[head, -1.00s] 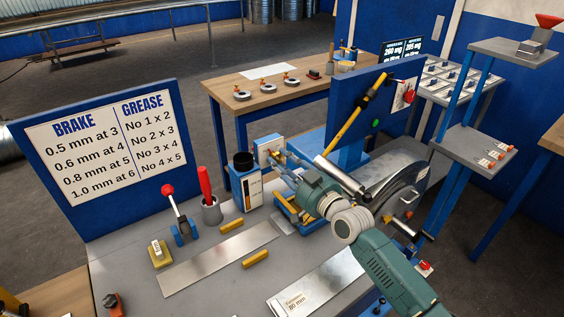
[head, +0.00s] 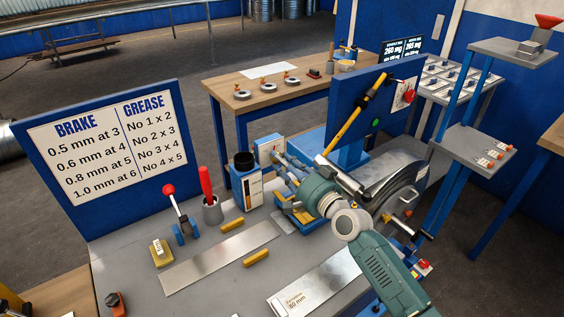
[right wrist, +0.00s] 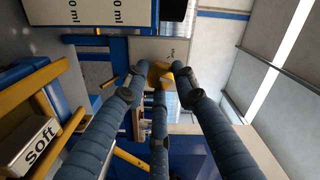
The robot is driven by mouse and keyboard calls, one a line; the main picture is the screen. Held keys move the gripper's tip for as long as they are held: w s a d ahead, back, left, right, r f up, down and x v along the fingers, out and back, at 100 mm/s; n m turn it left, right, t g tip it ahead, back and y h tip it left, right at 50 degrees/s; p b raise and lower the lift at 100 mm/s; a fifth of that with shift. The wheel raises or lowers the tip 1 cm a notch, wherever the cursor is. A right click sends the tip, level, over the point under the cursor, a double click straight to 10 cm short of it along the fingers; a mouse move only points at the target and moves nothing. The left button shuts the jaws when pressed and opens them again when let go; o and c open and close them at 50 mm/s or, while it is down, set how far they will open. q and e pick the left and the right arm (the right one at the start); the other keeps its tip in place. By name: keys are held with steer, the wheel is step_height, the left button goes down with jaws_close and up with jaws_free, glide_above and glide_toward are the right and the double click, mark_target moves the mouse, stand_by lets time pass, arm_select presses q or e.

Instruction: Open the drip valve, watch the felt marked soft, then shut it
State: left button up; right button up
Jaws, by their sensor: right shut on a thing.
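My right gripper (head: 277,160) reaches in to the white-fronted blue box (head: 265,147) near the middle of the bench. In the right wrist view its fingers (right wrist: 160,80) close around a small brass-coloured valve handle (right wrist: 157,72) in front of a pale panel. The fingers hide part of the handle, and I cannot tell how far it is turned. A pale block marked "soft" (right wrist: 30,146) shows at the lower left of the right wrist view, beside yellow bars. My left gripper is not in view.
A black-topped container with a white scale (head: 247,188) stands just left of the gripper. A red-handled tool in a grey cup (head: 211,210), a red-knobbed lever (head: 178,215) and a flat metal sheet (head: 215,260) are further left. A blue upright panel (head: 350,105) stands behind.

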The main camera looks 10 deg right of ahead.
steer(key=shift+w+d+r+m, duration=0.1)
steer(key=shift+d+r+m, duration=0.15)
steer(key=shift+r+m, duration=0.2)
steer(key=o, duration=1.2)
steer(key=shift+c, duration=0.2)
steer(key=shift+f, duration=0.25)
steer(key=v, duration=1.2)
steer(key=shift+d+f, duration=0.1)
steer(key=shift+f, duration=0.05)
